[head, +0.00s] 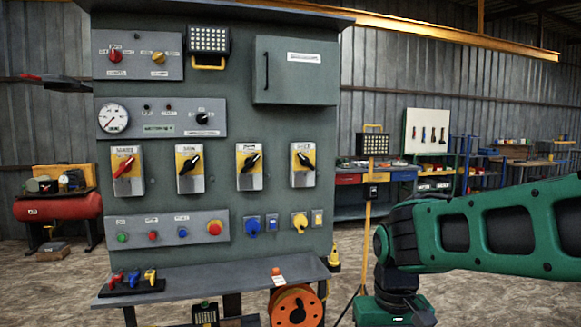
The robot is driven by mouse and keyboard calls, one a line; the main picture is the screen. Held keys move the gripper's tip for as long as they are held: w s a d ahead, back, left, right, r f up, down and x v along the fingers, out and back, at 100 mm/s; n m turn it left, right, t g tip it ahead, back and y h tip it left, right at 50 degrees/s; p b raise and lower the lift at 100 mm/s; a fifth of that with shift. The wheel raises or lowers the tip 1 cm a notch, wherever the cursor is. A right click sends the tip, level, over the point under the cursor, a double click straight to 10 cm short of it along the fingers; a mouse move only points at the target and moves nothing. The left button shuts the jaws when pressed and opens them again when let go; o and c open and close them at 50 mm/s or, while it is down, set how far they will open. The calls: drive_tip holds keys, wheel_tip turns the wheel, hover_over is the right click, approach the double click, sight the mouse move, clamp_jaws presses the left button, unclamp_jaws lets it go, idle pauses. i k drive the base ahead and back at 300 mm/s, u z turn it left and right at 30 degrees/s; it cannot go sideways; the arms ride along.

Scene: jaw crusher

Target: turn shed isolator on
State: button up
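A grey-green panel (215,225) carries a row of isolators on yellow and grey boxes. The leftmost isolator (123,170) has a red handle, slanting up to the right. The second isolator (190,168) and third isolator (249,166) have black handles slanting the same way. The fourth isolator (303,164) has a black handle slanting down to the right. Their labels are too small to read, so I cannot tell which one is the shed isolator. My green arm is at the right, apart from the panel. My gripper's fingers are not in view.
A shelf (210,277) juts out below the panel, with small coloured padlock-like items on its left. An orange cable reel (296,308) is underneath. A work lamp on a yellow stand (368,235) stands right of the panel, near my arm. A red tank (58,206) is at left.

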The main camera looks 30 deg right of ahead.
sight(304, 161)
drive_tip(key=z, duration=0.05)
drive_tip(key=i, duration=1.45)
drive_tip(key=z, duration=0.05)
